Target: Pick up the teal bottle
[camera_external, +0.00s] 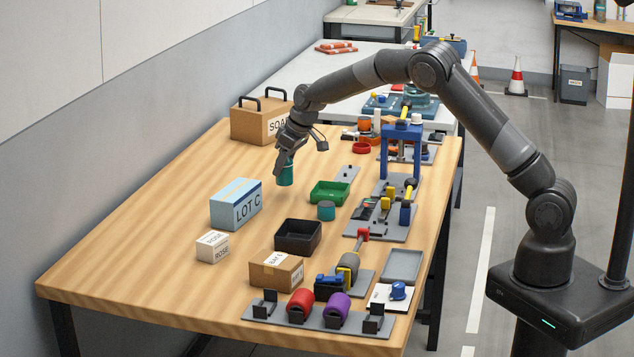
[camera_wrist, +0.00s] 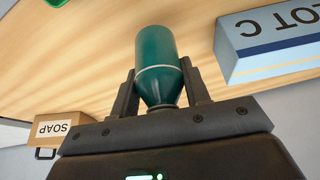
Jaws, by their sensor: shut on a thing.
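The teal bottle (camera_external: 286,176) is upright under my gripper (camera_external: 285,161) on the far left part of the wooden table. In the wrist view the bottle (camera_wrist: 156,52) has a pale ring around it and a tapered shoulder towards my palm. My gripper (camera_wrist: 158,72) is shut on it, with one dark finger on each side. The neck end is partly hidden by the gripper. I cannot tell whether the bottle's base touches the table or is just above it.
A blue LOT C box (camera_external: 236,205) stands in front of the bottle, and a SOAP box (camera_external: 262,121) behind it. A green tray (camera_external: 329,193), a short teal-topped cylinder (camera_external: 326,211) and a black bin (camera_external: 297,236) are to the right. Bare wood lies left of the bottle.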

